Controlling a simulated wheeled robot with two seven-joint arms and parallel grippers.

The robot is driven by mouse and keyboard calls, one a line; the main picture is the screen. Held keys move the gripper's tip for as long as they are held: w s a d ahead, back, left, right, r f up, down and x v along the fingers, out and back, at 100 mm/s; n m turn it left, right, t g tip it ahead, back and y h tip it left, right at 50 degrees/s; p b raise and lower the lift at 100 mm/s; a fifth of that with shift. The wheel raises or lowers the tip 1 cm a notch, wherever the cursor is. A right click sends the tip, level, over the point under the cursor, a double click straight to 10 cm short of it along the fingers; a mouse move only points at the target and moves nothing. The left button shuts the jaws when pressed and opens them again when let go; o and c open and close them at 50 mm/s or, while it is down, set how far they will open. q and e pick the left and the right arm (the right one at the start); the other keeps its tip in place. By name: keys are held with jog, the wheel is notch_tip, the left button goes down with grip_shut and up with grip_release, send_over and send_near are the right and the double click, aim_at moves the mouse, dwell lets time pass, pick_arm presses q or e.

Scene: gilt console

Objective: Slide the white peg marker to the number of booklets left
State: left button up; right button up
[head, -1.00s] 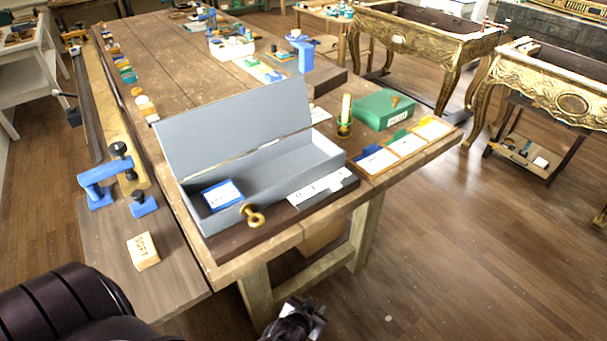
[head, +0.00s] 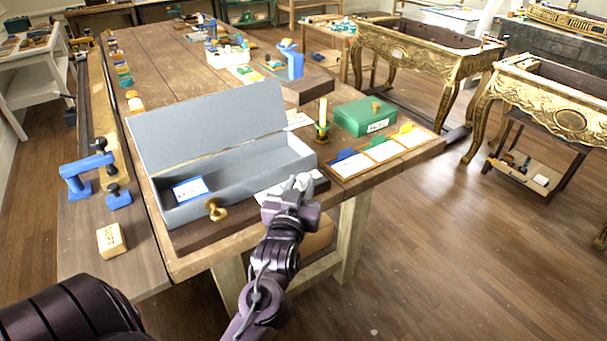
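A white numbered strip (head: 268,196) lies in front of the box, mostly hidden behind the gripper. I cannot make out the white peg marker. The open grey box (head: 240,173) has its lid raised at the back. One blue-edged white booklet or card (head: 190,189) lies inside at the left. My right gripper is not in view.
A brass key-like knob (head: 215,210) sticks out at the box front. To the right are a candle in a holder (head: 322,125), a green box (head: 364,117) and a wooden tray (head: 389,169) of tabbed cards. A lettered block (head: 111,240) and blue clamp (head: 78,180) are left.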

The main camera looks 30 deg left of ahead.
aim_at(302, 181)
pick_arm(q)
jog(key=shift+x, duration=1.65)
jog(key=shift+c, duration=0.3)
grip_shut()
